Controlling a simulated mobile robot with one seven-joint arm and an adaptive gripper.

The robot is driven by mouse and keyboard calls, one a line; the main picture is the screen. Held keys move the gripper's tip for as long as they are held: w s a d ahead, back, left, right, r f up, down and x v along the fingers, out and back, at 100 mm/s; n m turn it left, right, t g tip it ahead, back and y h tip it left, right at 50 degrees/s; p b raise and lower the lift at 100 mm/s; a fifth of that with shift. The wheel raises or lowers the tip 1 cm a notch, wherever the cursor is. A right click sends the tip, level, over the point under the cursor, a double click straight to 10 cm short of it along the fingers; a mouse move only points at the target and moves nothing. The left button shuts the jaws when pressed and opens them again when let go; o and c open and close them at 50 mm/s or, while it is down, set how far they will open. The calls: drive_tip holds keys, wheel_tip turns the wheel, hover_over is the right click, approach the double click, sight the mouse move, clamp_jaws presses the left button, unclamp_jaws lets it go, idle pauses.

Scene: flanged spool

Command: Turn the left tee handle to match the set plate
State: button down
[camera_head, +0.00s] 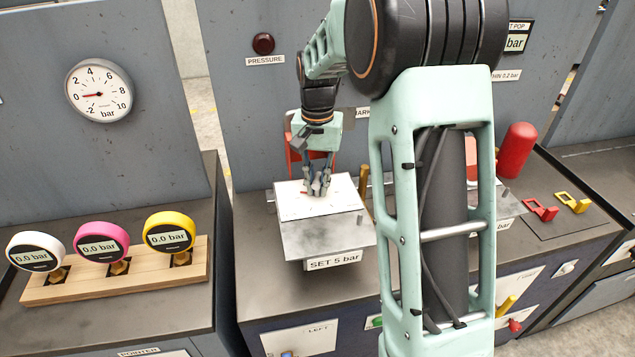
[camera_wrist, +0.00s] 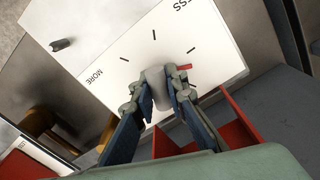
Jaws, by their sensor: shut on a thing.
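The left tee handle shows as a grey piece (camera_wrist: 156,80) between my fingers in the wrist view. My gripper (camera_head: 318,190) is shut on it, pointing down, and its fingers (camera_wrist: 160,92) hide part of it. The handle stands over a white dial plate (camera_head: 292,204) with black tick marks and the words MORE and LESS, seen also in the wrist view (camera_wrist: 120,62). A small red mark (camera_wrist: 184,67) shows just right of the handle. The set plate (camera_head: 334,260) below reads SET 5 bar.
A wall gauge (camera_head: 99,90) has its red needle near 0. White, pink (camera_head: 101,241) and yellow gauges in a wooden rack (camera_head: 125,278) read 0.0 bar. A dark red PRESSURE lamp (camera_head: 263,43) is on the panel. A red cylinder (camera_head: 516,150) stands right. My arm hides the middle.

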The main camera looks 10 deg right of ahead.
sight(317, 177)
idle(0.3)
drive_tip(key=c, duration=1.8)
unclamp_jaws()
drive_tip(key=shift+c, duration=0.2)
wheel_tip(317, 177, up, 12)
